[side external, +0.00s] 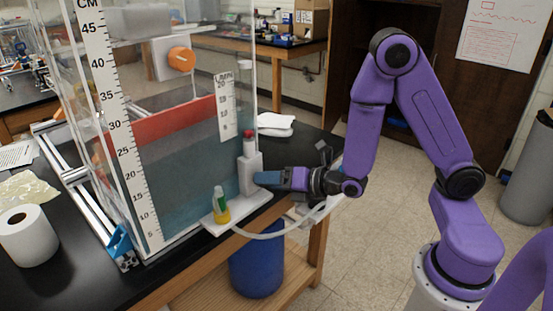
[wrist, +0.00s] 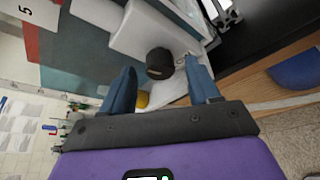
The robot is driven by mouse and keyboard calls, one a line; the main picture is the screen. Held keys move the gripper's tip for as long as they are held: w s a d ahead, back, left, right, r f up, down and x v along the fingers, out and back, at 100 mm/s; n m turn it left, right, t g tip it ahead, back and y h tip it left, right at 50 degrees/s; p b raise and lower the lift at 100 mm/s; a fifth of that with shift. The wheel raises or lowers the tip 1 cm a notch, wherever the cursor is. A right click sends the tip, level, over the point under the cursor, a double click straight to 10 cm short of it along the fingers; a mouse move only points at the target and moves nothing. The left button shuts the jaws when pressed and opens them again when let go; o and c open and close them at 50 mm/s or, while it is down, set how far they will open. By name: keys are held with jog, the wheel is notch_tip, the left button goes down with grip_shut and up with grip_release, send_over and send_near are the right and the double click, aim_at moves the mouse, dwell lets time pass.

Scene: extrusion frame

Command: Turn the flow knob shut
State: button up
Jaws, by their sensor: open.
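A round black knob (wrist: 160,63) shows in the wrist view on the face of a white block (wrist: 142,28). My gripper (wrist: 161,70) is open, with one blue finger on each side of the knob and a visible gap on both sides. In the side view my gripper (side external: 262,179) reaches from the right to the upright white block (side external: 248,172), which has a red top (side external: 248,138). The knob is hidden there behind the fingers. I cannot tell from its plain round face how far it is turned.
The clear tank (side external: 180,150) with a centimetre scale stands behind the block, with an orange knob (side external: 181,59) high up. A green and yellow bottle-like piece (side external: 220,208) stands on the white ledge left of my gripper. A pale hose (side external: 270,235) curves below.

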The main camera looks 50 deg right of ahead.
notch_tip(320, 180, up, 7)
jog(key=s, duration=0.1)
jog(key=shift+d+r, duration=0.15)
jog(key=shift+r, duration=0.05)
dwell(0.4)
jog(key=shift+s, duration=0.1)
jog(key=w+d+r+m+g+h, duration=0.3)
jog(key=d+m+h, duration=0.25)
jog(key=m, duration=0.45)
jog(key=w+d+r+m+g+h, duration=0.35)
jog(key=m+h, duration=0.35)
jog(key=m, duration=0.3)
jog(key=s+a+r+m+g+y, duration=0.3)
jog(key=s+a+m+y, duration=0.55)
jog(key=a, duration=0.45)
jog(key=shift+m+h, duration=0.75)
jog(key=shift+h, duration=0.05)
jog(key=x, duration=1.1)
jog(key=s+x, duration=0.1)
jog(key=x, duration=0.5)
jog(key=shift+f, duration=0.35)
